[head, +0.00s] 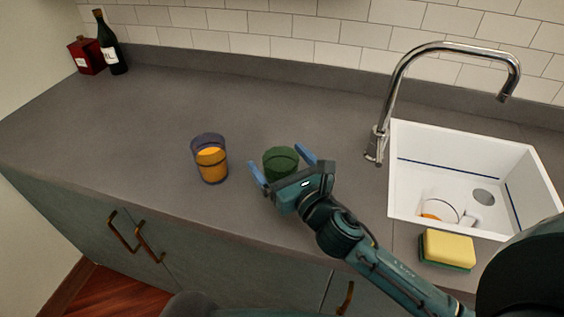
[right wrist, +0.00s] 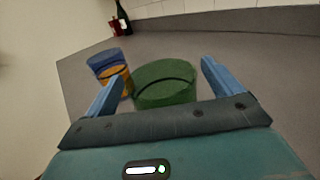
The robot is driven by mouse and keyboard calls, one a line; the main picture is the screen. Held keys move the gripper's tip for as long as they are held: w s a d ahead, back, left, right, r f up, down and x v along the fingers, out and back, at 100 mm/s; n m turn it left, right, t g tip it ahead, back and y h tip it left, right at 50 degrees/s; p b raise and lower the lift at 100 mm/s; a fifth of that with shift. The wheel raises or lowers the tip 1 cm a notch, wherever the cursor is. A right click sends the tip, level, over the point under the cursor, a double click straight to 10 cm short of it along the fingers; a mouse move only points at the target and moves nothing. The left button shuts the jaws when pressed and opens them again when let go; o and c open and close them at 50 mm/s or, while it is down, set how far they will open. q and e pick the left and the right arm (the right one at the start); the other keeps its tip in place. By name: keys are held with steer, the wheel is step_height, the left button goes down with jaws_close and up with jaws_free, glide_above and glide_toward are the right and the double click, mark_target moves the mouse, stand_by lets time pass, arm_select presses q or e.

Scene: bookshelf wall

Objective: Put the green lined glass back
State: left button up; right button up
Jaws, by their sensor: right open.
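The green lined glass (head: 280,161) stands upright on the grey counter, with a dark line around it. In the right wrist view the green glass (right wrist: 165,84) lies between the two blue fingers. My right gripper (head: 282,172) is open, with its fingertips on either side of the glass; I cannot tell whether they touch it. Its palm hides the glass's lower front. In the right wrist view the gripper (right wrist: 160,85) also shows open. My left gripper is not in view.
A purple and orange glass (head: 210,158) stands just left of the green one. A white sink (head: 400,190) with a cup (head: 437,212) inside, a tap (head: 385,120) and a sponge (head: 447,249) are at right. A bottle (head: 110,48) and red box (head: 86,57) stand far left.

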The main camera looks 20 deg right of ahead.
steer(key=shift+r, duration=0.25)
steer(key=b+v, duration=0.2)
steer(key=v, duration=0.9)
steer(key=shift+f, duration=0.2)
steer(key=shift+s+d+r, duration=0.15)
steer(key=shift+s, duration=0.35)
